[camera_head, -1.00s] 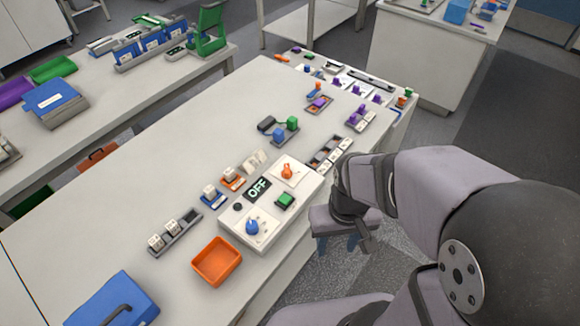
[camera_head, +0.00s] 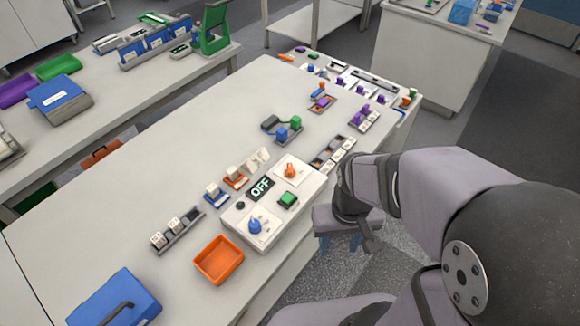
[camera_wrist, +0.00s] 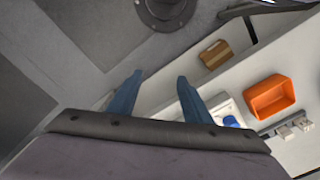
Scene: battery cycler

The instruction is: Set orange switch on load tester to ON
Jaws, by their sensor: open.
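The load tester (camera_head: 234,216) is a white box near the front edge of the bench. On its top are the orange switch (camera_head: 290,171) at the far end, a dark label reading OFF (camera_head: 261,188), a green button (camera_head: 287,199) and a blue knob (camera_head: 254,225). My gripper (camera_head: 338,247) hangs beyond the bench's front edge, right of the tester and apart from it. In the wrist view, its blue fingers (camera_wrist: 155,92) are spread and empty. The tester (camera_wrist: 228,106) shows partly behind the right finger, with its blue knob (camera_wrist: 231,121); the orange switch is not visible there.
An orange tray (camera_head: 218,260) stands left of the tester. A blue case (camera_head: 112,298) lies at the near left. Small racks with white blocks (camera_head: 178,233) and blue and green parts (camera_head: 283,130) lie around the tester. The bench's left middle is clear.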

